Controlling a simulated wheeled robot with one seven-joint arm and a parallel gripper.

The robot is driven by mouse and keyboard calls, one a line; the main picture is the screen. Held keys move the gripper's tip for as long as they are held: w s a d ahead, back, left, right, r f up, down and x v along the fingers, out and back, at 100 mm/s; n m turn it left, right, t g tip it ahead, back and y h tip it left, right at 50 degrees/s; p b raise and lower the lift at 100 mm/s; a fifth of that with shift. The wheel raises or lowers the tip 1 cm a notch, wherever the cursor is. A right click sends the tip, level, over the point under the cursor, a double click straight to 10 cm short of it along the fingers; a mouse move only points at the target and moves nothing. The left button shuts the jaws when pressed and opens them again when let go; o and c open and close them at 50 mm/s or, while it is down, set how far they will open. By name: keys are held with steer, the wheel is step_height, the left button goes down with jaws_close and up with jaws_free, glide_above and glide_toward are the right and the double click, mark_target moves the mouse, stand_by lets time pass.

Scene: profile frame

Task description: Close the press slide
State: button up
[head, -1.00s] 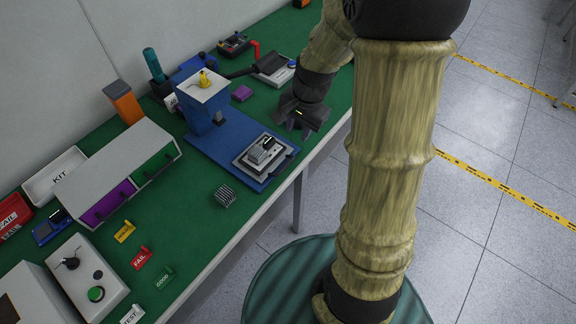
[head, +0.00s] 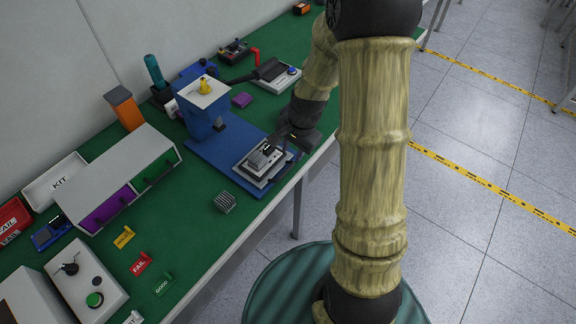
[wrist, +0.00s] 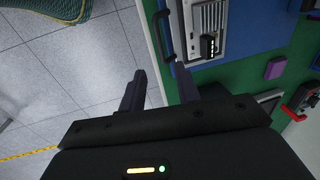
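The press (head: 203,120) is blue, with an upright column and a long flat blue base. Its pale grey slide (head: 262,180) sits out at the front end of the base, carrying a small grey finned part (head: 257,158). The slide also shows in the wrist view (wrist: 192,50), with a black bar handle (wrist: 161,38) on its outer end. My gripper (head: 290,143) is low over the slide's outer end. In the wrist view, its two dark fingers (wrist: 160,69) are apart, with nothing between the tips. The handle lies just beyond them; contact is not clear.
A loose finned block (head: 224,202) lies on the green bench in front of the press. A purple block (head: 241,100) and a grey device (head: 275,77) are behind it. A drawer unit (head: 150,150) stands to the left. The bench's front edge runs close beside the slide.

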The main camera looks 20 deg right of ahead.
mark_target(287, 170)
steer(key=f, duration=0.3)
steer(key=w+f, duration=0.1)
steer(key=f, duration=0.2)
steer(key=a+f, duration=0.1)
steer(key=f, duration=0.3)
steer(key=shift+w+p, duration=0.2)
steer(key=shift+p, duration=0.1)
steer(key=shift+c, duration=0.4)
jaws_close()
